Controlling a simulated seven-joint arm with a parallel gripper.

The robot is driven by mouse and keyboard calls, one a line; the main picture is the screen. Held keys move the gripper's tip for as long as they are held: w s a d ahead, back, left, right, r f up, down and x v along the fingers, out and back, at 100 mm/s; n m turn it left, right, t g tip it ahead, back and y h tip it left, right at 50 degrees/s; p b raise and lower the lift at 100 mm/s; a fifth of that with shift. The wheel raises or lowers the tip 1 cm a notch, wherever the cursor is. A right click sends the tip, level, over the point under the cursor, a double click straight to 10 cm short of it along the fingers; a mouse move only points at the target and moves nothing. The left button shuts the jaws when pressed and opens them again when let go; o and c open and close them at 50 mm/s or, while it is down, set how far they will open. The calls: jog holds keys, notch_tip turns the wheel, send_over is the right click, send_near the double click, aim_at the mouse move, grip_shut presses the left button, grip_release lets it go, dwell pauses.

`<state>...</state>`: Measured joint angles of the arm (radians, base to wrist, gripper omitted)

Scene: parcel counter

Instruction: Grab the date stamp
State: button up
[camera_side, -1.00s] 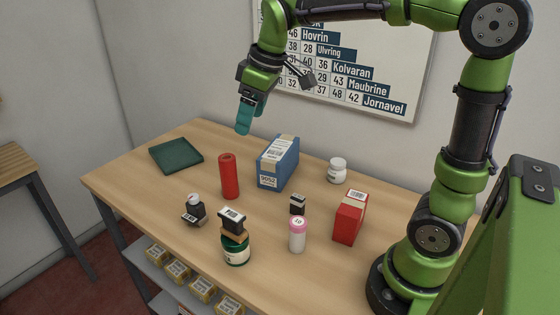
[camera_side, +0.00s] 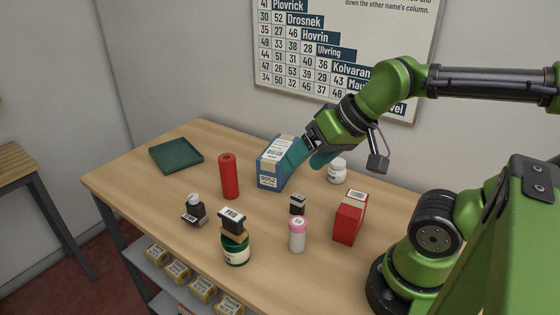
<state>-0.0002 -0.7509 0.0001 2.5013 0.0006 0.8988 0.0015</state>
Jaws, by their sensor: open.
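I cannot tell for sure which item is the date stamp. One small black block with a pale label on top (camera_side: 298,204) stands on the table behind the pink-capped bottle. Another black block with a white label (camera_side: 232,221) sits on a brown piece on top of a green jar (camera_side: 236,250). A black item with a white round top (camera_side: 195,208) stands at the left front. My gripper (camera_side: 306,160) is open, with teal fingers, and looks empty. It is above the small black block in the picture, with one finger overlapping the blue box.
The blue box (camera_side: 270,180) and white bottle (camera_side: 337,171) stand near my fingers. A red cylinder (camera_side: 229,177), a pink-capped bottle (camera_side: 297,238) and a red box (camera_side: 348,221) stand around the middle. A green tray (camera_side: 176,155) lies at the back left.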

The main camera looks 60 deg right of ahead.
jog(key=shift+o, duration=0.3)
dwell(0.4)
jog(key=n+g+h, duration=0.2)
jog(key=n+g, duration=0.5)
jog(key=n, duration=1.2)
send_over(193, 203)
notch_tip(193, 203, down, 9)
jog(key=d+r+n, duration=0.1)
jog(key=r+n, duration=0.1)
jog(key=n, duration=0.2)
jog(key=f, duration=1.1)
jog(key=w+f, duration=0.1)
jog(key=f, duration=0.4)
jog(key=shift+f, duration=0.25)
jog(key=shift+a+r, duration=0.1)
jog(key=c, duration=1.2)
